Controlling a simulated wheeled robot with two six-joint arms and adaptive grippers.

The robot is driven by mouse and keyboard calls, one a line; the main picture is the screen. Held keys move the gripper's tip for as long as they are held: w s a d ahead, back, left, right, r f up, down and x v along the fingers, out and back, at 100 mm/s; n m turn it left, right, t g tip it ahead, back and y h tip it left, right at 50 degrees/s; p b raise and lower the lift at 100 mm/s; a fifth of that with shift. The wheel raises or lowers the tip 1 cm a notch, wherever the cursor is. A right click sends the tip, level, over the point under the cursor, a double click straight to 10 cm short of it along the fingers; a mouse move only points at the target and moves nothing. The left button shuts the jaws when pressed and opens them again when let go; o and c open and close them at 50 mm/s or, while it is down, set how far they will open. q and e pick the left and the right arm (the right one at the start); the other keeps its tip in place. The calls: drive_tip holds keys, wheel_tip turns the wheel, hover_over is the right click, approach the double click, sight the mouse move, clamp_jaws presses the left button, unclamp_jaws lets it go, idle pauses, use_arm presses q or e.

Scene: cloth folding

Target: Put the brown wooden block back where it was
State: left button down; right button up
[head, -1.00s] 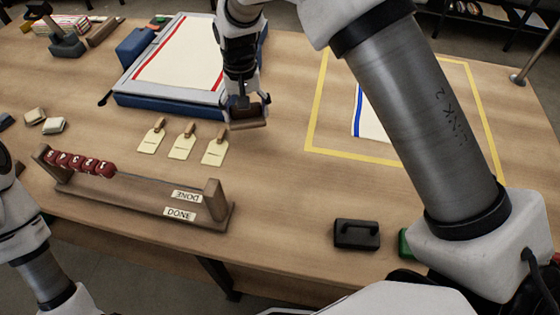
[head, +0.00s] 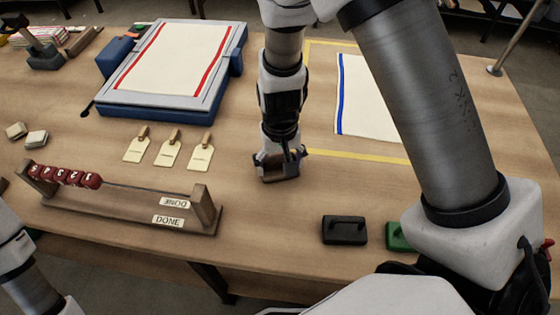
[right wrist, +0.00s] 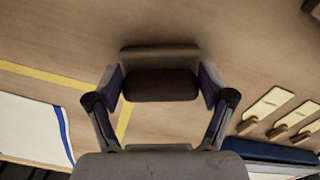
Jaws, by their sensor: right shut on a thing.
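My right gripper (head: 279,168) is shut on the brown wooden block (right wrist: 160,85). It is over the table right of the tags, near the left front corner of the yellow taped outline. In the right wrist view the block lies across between both fingers, with a paler edge or surface just beyond it. Most of the block is hidden by the gripper in the head view. I cannot tell whether it touches the table. My left arm shows at the lower left, but its gripper is out of view.
A blue-edged white cloth (head: 362,105) lies inside the yellow outline (head: 350,156). A grey-blue platform (head: 160,106) bears a red-striped cloth. Several tags (head: 168,153), a bead rack (head: 120,203), a black handled block (head: 344,230) and a green one (head: 398,237) surround open tabletop.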

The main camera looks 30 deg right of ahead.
sight(280, 171)
drive_tip(key=shift+s+f, duration=0.1)
drive_tip(key=shift+s, duration=0.05)
drive_tip(key=o, duration=0.9)
drive_tip(key=shift+r, duration=0.5)
wheel_tip(280, 171, up, 12)
drive_tip(key=p, duration=0.1)
drive_tip(key=shift+f, duration=0.25)
